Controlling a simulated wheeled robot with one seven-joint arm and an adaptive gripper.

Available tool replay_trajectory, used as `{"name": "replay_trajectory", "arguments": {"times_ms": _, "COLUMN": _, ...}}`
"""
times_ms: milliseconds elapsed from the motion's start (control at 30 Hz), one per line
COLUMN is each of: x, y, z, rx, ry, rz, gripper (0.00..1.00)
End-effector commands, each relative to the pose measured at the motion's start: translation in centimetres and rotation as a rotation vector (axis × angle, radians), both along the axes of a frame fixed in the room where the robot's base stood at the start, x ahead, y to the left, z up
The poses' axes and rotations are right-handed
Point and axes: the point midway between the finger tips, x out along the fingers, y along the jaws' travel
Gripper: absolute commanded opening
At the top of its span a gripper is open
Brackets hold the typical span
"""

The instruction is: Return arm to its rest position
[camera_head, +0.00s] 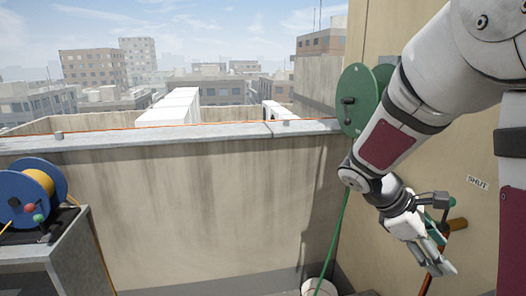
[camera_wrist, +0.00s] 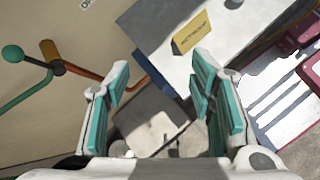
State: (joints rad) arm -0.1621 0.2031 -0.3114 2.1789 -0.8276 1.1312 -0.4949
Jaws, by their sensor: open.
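My gripper (camera_head: 437,262) hangs at the lower right in the head view, pointing down and right in front of the beige wall. My white and grey arm is bent, coming down from the upper right. In the wrist view my gripper (camera_wrist: 160,70) has its two teal-padded fingers spread apart with nothing between them. An orange-brown lever handle (camera_head: 457,224) shows just behind and right of the gripper. The lever handle (camera_wrist: 85,72) also lies left of the fingers in the wrist view, apart from them.
A green reel (camera_head: 365,95) is on the wall close behind my forearm. Its hose (camera_head: 339,235) runs down to a white bucket (camera_head: 320,287). A "SHUT" label (camera_head: 478,181) is on the wall. A blue spool (camera_head: 22,202) stands left. The wrist view shows a yellow-labelled box (camera_wrist: 188,36).

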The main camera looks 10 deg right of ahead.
Motion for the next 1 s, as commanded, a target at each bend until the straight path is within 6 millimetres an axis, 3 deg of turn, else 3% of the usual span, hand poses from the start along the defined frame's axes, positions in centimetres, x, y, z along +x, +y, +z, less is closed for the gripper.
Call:
{"name": "replay_trajectory", "arguments": {"times_ms": 300, "x": -4.9, "y": 7.7, "z": 2.7, "rx": 0.292, "ry": -0.417, "rz": -0.259, "gripper": 0.5}}
{"name": "replay_trajectory", "arguments": {"times_ms": 700, "x": -10.2, "y": 17.0, "z": 6.0, "rx": 0.635, "ry": -0.836, "rz": -0.567, "gripper": 0.5}}
{"name": "replay_trajectory", "arguments": {"times_ms": 1000, "x": -11.9, "y": 20.2, "z": 6.9, "rx": 0.759, "ry": -0.96, "rz": -0.674, "gripper": 0.5}}
